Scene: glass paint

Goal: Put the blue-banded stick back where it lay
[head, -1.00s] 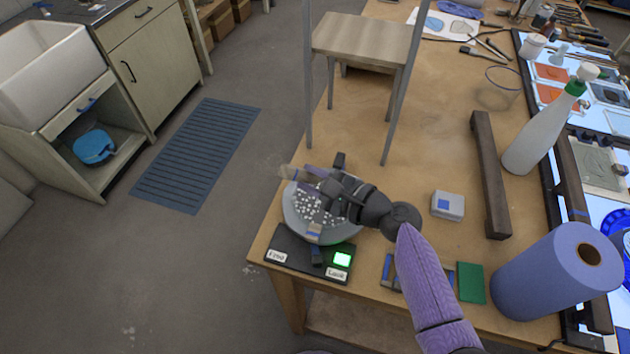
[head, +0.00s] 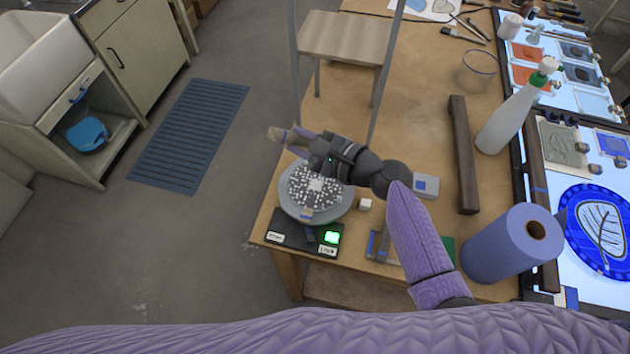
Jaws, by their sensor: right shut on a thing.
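My right gripper (head: 290,143) reaches in from the lower right and is shut on a pale tan, stick-like thing (head: 275,134), whose end juts out past the fingers to the left. The gripper hides most of it, and I cannot make out a blue band. Gripper and held thing are over the far edge of a round grey dish (head: 287,200) with white bits in it. The dish stands at the table's near left corner. A small tan and blue piece (head: 306,214) shows at the dish's near rim. My left gripper is not in view.
A black box with a lit green display (head: 331,237) is at the dish's near side. A small white cube (head: 366,204), a white-and-blue block (head: 426,185), a dark wooden bar (head: 463,155), a blue roll (head: 490,250) and a spray bottle (head: 508,122) stand to the right.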

